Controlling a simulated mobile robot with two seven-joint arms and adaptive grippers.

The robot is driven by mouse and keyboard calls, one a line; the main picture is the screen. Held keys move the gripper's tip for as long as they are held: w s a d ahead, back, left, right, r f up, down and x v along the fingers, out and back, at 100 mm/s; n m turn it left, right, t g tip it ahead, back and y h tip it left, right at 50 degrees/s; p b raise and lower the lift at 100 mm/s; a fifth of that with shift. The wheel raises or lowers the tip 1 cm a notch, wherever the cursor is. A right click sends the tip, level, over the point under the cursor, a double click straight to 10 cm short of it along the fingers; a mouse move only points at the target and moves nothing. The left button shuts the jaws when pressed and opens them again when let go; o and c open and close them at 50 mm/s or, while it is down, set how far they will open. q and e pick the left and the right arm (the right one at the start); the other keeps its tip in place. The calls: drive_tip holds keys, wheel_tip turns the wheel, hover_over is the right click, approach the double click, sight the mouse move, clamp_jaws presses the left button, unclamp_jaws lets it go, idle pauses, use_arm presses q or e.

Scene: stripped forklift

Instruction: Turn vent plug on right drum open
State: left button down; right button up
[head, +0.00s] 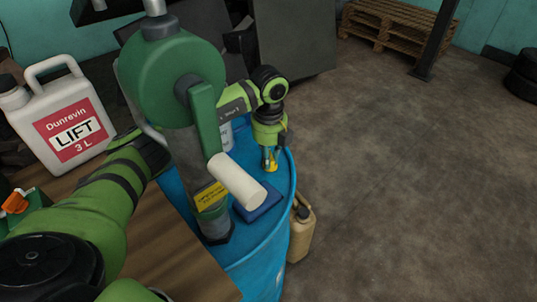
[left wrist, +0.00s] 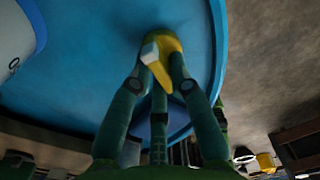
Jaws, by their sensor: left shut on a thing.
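The blue drum (head: 267,255) stands in the middle of the head view, and its top fills much of the left wrist view (left wrist: 90,75). A yellow vent plug (head: 272,166) sits on the drum top near its right edge. In the left wrist view the plug (left wrist: 160,62) shows as a yellow piece with a pale end. My left gripper (head: 268,150) reaches down from above, its fingers closed around the plug; they also show in the left wrist view (left wrist: 161,50). The fingers hide part of the plug. My right gripper is not in view.
A green pump (head: 172,80) with a cream handle (head: 237,181) rises from the drum close to my left arm. A dark blue flat item (head: 258,203) lies on the drum top. A white LIFT jug (head: 58,115) stands left.

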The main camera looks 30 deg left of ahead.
use_arm(q)
drive_tip(key=n, duration=0.5)
drive_tip(key=shift+d+p, duration=0.1)
drive_tip(key=shift+p, duration=0.25)
drive_tip(key=shift+n, duration=0.3)
drive_tip(key=c, duration=1.1)
unclamp_jaws()
drive_tip(key=shift+c, duration=0.2)
wheel_tip(320, 180, up, 12)
